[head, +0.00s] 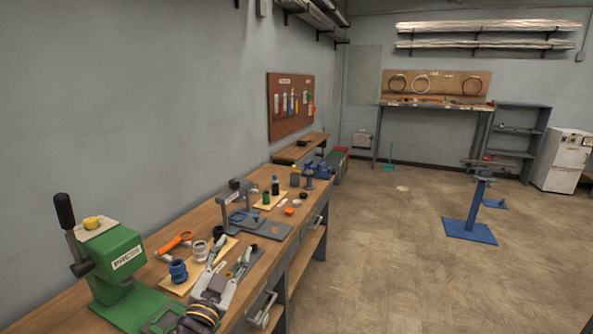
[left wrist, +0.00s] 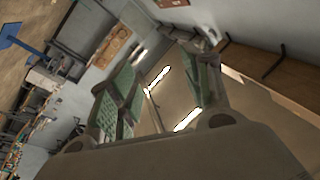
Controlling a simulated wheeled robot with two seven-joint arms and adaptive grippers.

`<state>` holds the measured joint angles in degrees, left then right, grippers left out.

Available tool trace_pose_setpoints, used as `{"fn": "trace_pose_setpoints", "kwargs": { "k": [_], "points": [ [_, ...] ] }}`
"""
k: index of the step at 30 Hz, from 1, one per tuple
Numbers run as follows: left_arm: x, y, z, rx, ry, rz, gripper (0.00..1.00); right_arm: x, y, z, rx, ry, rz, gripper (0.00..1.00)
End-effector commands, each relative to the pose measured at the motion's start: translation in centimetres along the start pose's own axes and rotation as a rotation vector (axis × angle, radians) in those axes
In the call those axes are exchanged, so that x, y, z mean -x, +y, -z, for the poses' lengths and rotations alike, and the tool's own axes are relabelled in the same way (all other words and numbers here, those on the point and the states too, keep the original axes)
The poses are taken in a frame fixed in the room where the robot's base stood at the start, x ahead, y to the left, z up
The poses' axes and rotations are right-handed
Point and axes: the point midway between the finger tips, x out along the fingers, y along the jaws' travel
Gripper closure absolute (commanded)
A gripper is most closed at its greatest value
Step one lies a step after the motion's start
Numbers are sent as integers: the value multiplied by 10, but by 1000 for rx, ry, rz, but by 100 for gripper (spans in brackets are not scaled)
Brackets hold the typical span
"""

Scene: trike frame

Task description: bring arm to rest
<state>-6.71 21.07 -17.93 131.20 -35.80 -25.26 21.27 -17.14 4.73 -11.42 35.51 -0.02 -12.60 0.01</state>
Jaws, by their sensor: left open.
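My left gripper (head: 234,256) shows low in the head view, over the near part of the wooden workbench (head: 205,216). Its two fingers are spread apart with nothing between them. In the left wrist view the open fingers with green pads (left wrist: 165,65) frame empty space, with wall and ceiling parts beyond. The gripper overlaps the bench items behind it in the head view, so I cannot tell its exact height above the bench. My right gripper is not in view.
A green press (head: 118,262) stands at the near left of the bench. Blue and white fittings (head: 178,271), an orange-handled tool (head: 175,243) and a grey fixture (head: 240,205) sit nearby. A blue-based stand (head: 470,230) is on the floor at right. The floor between is clear.

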Motion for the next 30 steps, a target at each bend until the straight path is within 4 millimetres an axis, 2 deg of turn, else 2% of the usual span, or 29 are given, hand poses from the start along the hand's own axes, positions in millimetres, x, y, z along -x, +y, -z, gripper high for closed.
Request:
{"fn": "trace_pose_setpoints", "kwargs": {
  "k": [1, 8, 14, 18, 24, 30],
  "points": [
    [5, -1, -14, 23, -59, 9, 51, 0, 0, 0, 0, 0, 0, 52],
    [36, -1, -78, 104, -331, 30, 51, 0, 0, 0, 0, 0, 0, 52],
    [77, 10, -128, 168, -572, 12, 51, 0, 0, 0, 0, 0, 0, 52],
    [111, 20, -159, 208, -740, -17, 51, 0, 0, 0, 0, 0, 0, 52],
    [168, 41, -192, 261, -973, -87, 51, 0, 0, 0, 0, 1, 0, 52],
    [223, 61, -210, 305, -1169, -174, 51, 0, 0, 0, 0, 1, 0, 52]
  ]
}}
